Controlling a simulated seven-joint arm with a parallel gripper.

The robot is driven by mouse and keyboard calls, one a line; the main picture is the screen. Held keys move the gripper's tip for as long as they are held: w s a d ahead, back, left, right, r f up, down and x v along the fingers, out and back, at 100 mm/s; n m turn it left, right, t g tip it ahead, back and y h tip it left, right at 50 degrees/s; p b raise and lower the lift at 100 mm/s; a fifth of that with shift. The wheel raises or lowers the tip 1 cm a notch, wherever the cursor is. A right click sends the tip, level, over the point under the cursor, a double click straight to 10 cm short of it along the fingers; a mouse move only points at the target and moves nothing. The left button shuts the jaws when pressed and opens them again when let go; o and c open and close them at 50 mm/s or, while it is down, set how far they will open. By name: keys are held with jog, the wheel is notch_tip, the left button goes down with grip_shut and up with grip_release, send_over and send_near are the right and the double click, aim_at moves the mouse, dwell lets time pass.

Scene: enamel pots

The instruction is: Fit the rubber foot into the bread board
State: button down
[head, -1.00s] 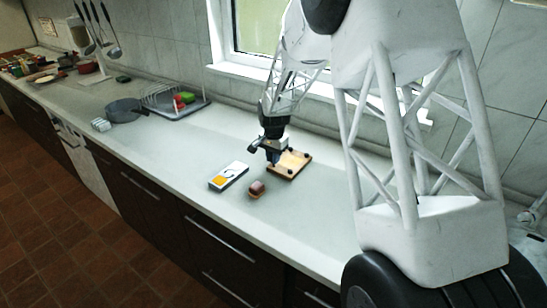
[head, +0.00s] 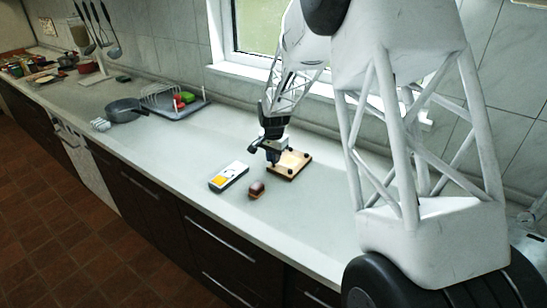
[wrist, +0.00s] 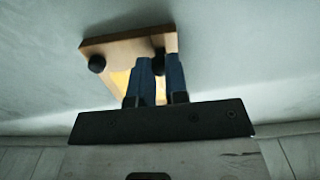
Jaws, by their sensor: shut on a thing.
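The bread board (head: 296,161) is a small light wooden slab lying on the counter, with dark round feet at some of its corners. It also shows in the wrist view (wrist: 116,50), with a black foot (wrist: 97,63) at its left corner. My gripper (head: 272,160) is at the board's left side, pointing down. In the wrist view its blue fingers (wrist: 159,68) are shut on a dark rounded piece, the rubber foot (wrist: 158,60), over the board's near edge. The fingers partly hide the foot, and I cannot tell whether it is seated in the board.
A grey pan (head: 124,110) and a dish rack (head: 172,103) stand farther left. The counter between is clear.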

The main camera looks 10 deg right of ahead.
jog(key=shift+f, duration=0.8)
dwell(0.4)
jog(key=c, duration=1.1)
grip_release()
jog(key=shift+o, duration=0.2)
jog(key=shift+r, duration=0.1)
jog(key=shift+r, duration=3.75)
jog(key=shift+r, duration=0.1)
